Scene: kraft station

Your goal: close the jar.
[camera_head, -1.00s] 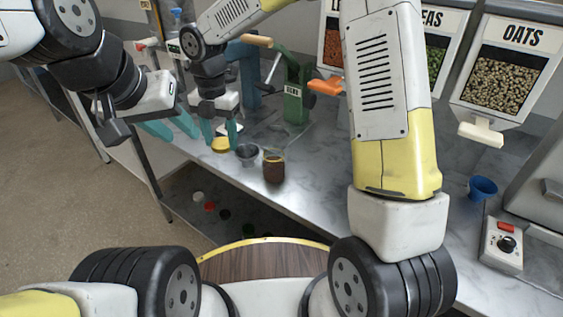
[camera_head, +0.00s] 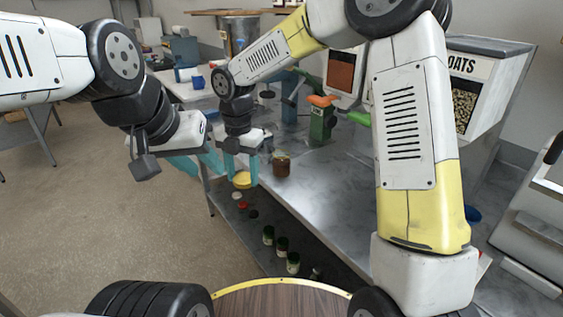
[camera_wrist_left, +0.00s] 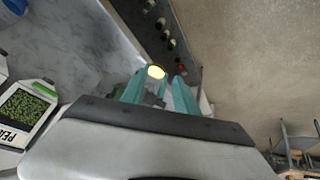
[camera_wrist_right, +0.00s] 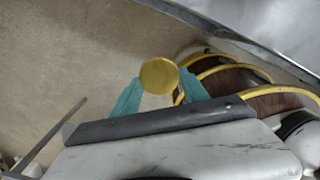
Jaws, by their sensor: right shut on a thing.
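A brown jar (camera_head: 281,165) stands upright on the grey counter near its front edge. Whether its mouth is open is too small to tell. My right gripper (camera_head: 242,172), reaching over from the right, is shut on a round yellow lid (camera_head: 242,180), left of the jar and apart from it. The lid also shows between the teal fingertips in the right wrist view (camera_wrist_right: 158,75). My left gripper (camera_head: 199,164) is left of the right one, with its teal fingers apart and nothing seen between them. The left wrist view shows the lid (camera_wrist_left: 157,72) beyond those fingers.
Green-topped jars (camera_head: 281,245) and small lids stand on the lower shelf. A green device (camera_head: 320,122) stands behind the jar, with food dispensers (camera_head: 465,100) to the right. The counter (camera_head: 330,200) right of the jar is largely clear. Open floor lies left.

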